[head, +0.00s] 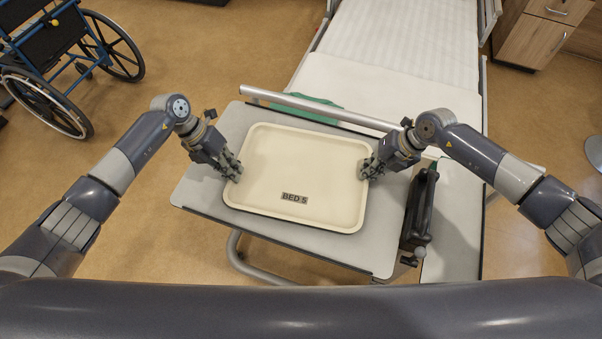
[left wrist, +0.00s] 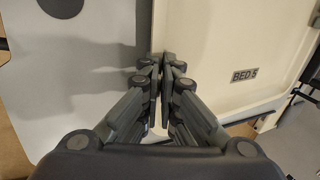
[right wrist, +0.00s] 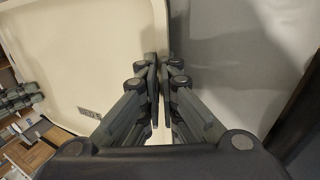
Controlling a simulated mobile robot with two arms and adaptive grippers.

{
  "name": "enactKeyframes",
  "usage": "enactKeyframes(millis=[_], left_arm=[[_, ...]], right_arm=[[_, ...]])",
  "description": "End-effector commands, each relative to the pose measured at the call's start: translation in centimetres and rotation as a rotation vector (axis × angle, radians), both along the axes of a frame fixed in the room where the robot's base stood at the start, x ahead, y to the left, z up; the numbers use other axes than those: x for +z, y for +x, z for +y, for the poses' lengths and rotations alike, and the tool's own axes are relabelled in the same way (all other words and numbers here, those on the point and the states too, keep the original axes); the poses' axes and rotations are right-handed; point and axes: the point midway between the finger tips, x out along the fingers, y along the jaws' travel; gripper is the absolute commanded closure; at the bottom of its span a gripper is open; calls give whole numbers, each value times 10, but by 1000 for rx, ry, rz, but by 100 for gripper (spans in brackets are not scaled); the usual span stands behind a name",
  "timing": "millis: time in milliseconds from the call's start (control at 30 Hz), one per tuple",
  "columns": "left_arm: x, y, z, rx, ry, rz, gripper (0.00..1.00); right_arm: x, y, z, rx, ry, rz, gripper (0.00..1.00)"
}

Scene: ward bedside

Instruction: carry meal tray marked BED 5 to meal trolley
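The cream meal tray (head: 300,170), empty and labelled BED 5, lies on the grey overbed table (head: 240,118). My left gripper (head: 235,174) is at the tray's left rim, its fingers closed together on the rim; the tray's edge runs between the fingertips in the left wrist view (left wrist: 166,75). My right gripper (head: 368,172) is at the right rim, and in the right wrist view (right wrist: 160,75) its fingers are closed on that rim too. The short rim parts between the fingers are hidden. No meal trolley can be made out.
A bed (head: 390,75) with a side rail (head: 320,109) stands just behind the table. A wheelchair (head: 60,65) is at the far left and a wooden cabinet (head: 535,38) at the upper right. The floor (head: 190,60) between wheelchair and bed is clear.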

Motion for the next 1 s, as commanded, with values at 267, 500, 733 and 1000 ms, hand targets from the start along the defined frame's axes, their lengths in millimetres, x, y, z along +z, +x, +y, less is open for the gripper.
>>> enactKeyframes(millis=[267, 500, 733, 1000], left_arm=[[7, 1, 0, 0, 1, -1, 100], [28, 1, 1, 0, 1, -1, 100], [48, 1, 1, 1, 1, -1, 100], [51, 0, 1, 1, 1, -1, 100]], right_arm=[[7, 1, 0, -1, 1, -2, 100], [28, 1, 0, -1, 0, -2, 100], [48, 1, -1, 0, 0, -1, 100], [51, 0, -1, -1, -1, 0, 100]])
